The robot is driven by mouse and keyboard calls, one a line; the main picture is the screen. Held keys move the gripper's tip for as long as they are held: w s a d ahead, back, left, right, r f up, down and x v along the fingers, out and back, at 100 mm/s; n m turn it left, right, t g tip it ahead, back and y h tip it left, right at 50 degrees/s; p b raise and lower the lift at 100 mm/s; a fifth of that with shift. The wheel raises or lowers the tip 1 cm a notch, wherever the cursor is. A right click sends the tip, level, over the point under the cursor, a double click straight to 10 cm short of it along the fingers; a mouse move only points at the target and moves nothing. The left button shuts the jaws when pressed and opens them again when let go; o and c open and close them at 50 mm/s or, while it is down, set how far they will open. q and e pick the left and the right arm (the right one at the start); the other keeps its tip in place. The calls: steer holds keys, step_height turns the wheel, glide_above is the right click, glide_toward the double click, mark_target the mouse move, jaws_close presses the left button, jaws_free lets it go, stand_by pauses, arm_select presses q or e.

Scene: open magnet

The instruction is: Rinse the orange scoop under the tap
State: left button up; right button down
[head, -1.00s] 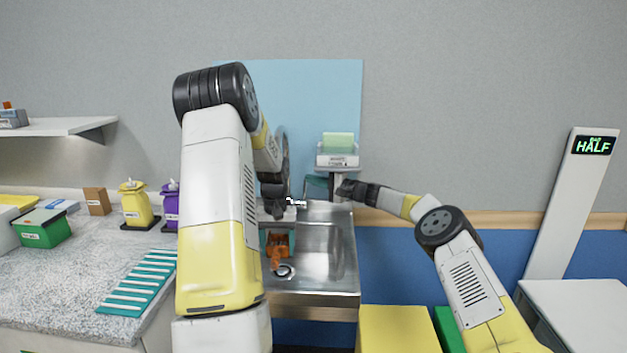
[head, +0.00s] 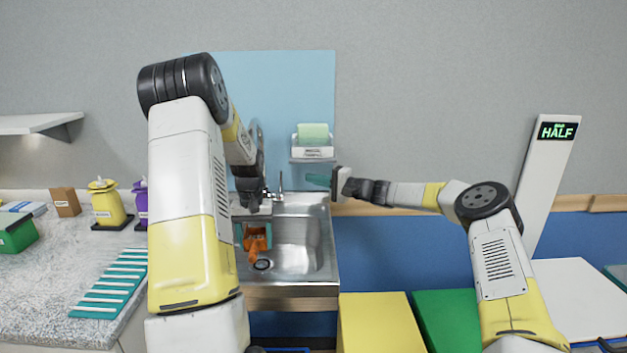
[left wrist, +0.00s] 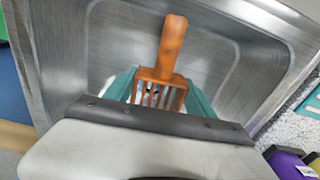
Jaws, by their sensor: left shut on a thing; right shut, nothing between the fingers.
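The orange scoop (head: 256,240) is held low over the sink basin, near the drain, in the head view. In the left wrist view the scoop (left wrist: 163,72) shows its slotted head between teal fingers and its handle pointing away over the metal basin. My left gripper (head: 241,234) is shut on the scoop; my arm partly hides it. The chrome tap (head: 280,184) stands at the back of the sink (head: 312,270); my left wrist hides part of it. No water stream is visible. My right gripper (head: 318,180) is shut and empty, to the right of the tap.
A small wall shelf (head: 312,153) with a green item is just above my right gripper. A speckled counter (head: 60,285) with a teal ribbed mat (head: 112,285), yellow pouch (head: 107,205) and green box (head: 16,235) lies left. A yellow surface (head: 375,325) is at front right.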

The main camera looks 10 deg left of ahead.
arm_select(q)
steer(key=shift+d, duration=0.1)
stand_by(0.4)
steer(key=shift+d, duration=0.5)
steer(key=shift+a, duration=0.15)
steer(key=shift+a, duration=0.45)
